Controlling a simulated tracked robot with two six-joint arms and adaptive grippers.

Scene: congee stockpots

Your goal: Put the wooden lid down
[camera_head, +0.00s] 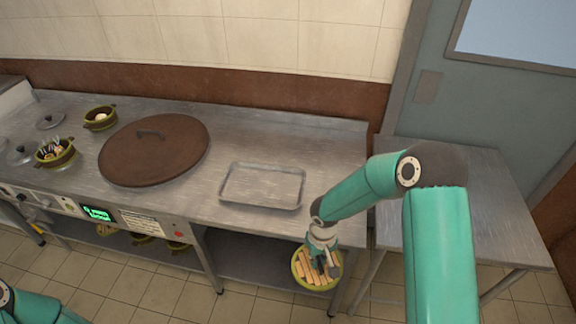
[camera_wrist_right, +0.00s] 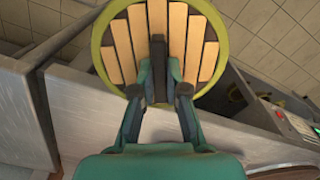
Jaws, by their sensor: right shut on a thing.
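The wooden lid (camera_head: 303,272) is round, with pale slats and a yellow-green rim. In the head view it hangs in front of the counter's right end, in the air beyond the front edge. My right gripper (camera_head: 322,247) is shut on it from above. My left gripper is out of view; only part of my left arm shows at the lower left.
The metal counter (camera_head: 325,150) holds an empty shallow metal tray (camera_head: 262,186), a large brown round lid (camera_head: 155,160) and small green pots (camera_head: 55,153). A bare metal side table (camera_head: 505,225) stands at right. Below the counter is a shelf (camera_head: 250,255).

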